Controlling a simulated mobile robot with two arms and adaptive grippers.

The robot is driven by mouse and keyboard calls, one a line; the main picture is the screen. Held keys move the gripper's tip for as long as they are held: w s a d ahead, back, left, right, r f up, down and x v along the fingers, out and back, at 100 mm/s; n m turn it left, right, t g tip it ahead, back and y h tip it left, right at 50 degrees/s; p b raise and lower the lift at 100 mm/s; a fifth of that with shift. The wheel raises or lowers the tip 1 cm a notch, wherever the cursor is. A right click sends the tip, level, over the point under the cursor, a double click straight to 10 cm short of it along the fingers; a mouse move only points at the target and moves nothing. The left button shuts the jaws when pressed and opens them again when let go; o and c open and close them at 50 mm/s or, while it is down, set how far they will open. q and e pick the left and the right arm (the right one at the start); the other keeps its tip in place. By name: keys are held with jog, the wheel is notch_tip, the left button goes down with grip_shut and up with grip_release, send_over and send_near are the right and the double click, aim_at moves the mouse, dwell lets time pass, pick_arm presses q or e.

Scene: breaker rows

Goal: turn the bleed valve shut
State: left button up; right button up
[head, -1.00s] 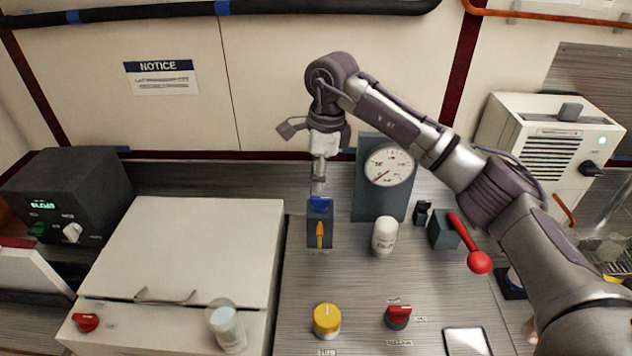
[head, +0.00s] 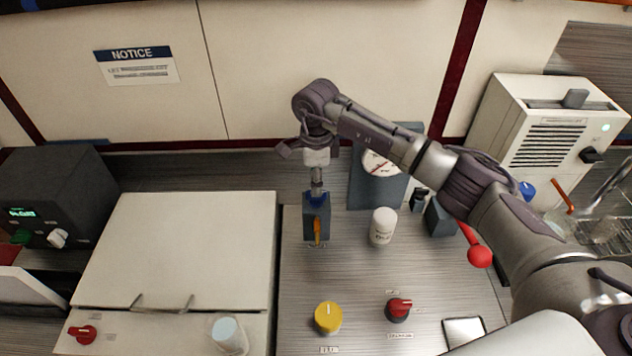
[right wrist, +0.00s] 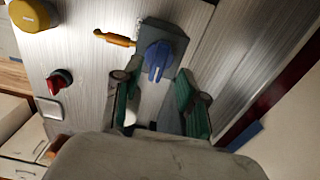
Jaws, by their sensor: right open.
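A blue knob (head: 317,199) sits on top of a dark grey valve block (head: 309,227) with an orange lever (head: 317,231) on its front. I cannot read a label naming it the bleed valve. My right gripper (head: 317,186) points down just above the blue knob and partly hides it. In the right wrist view, the open fingers (right wrist: 155,82) have green pads, and the blue knob (right wrist: 158,60) shows just ahead between their tips. Contact cannot be told. The orange lever (right wrist: 114,39) lies left of the block there. My left gripper is not in view.
A gauge (head: 382,161) and a white bottle (head: 382,227) stand right of the block. A red-ball lever (head: 480,256) is farther right. A yellow knob (head: 328,317) and a red knob (head: 399,308) are in front. A white lidded box (head: 180,240) fills the left.

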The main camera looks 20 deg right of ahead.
notch_tip(320, 180, down, 2)
jog(key=shift+s+f, duration=0.1)
jog(key=shift+f+p, duration=0.25)
jog(key=shift+p, duration=0.1)
jog(key=shift+f, duration=0.2)
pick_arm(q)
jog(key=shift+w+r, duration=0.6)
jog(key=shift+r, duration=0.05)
pick_arm(e)
grip_shut()
